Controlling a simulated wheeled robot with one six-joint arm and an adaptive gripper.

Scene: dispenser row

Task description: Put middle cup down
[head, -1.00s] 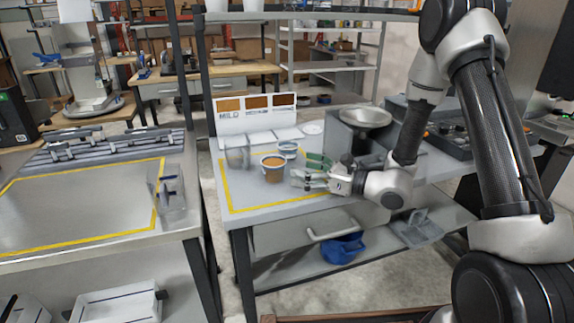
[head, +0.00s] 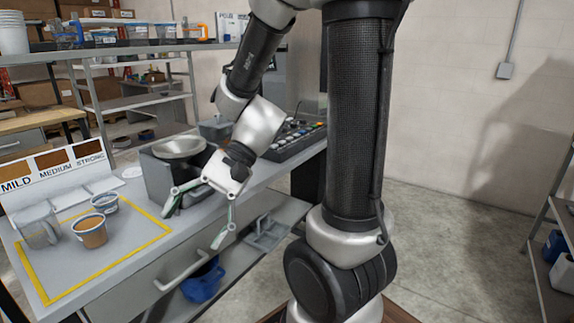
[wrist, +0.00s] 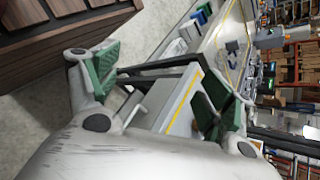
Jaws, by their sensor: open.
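A cup of brown liquid (head: 90,231) stands upright inside the yellow outline on the grey table (head: 118,262) at the left of the head view. A smaller cup (head: 105,203) stands just behind it, and a clear pitcher (head: 38,228) stands to its left. My gripper (head: 196,222) is open and empty, right of the cups and apart from them, near the table's front edge, its fingers spread and pointing down. In the wrist view my gripper (wrist: 160,88) has green finger pads wide apart with nothing between them. I cannot make out the cups there.
A board marked MILD, MEDIUM, STRONG (head: 52,168) stands at the back, with pale cards before it. A machine with a metal bowl (head: 179,148) stands beside my gripper. A blue jug (head: 203,280) sits on the lower shelf. The floor (head: 455,215) at right is clear.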

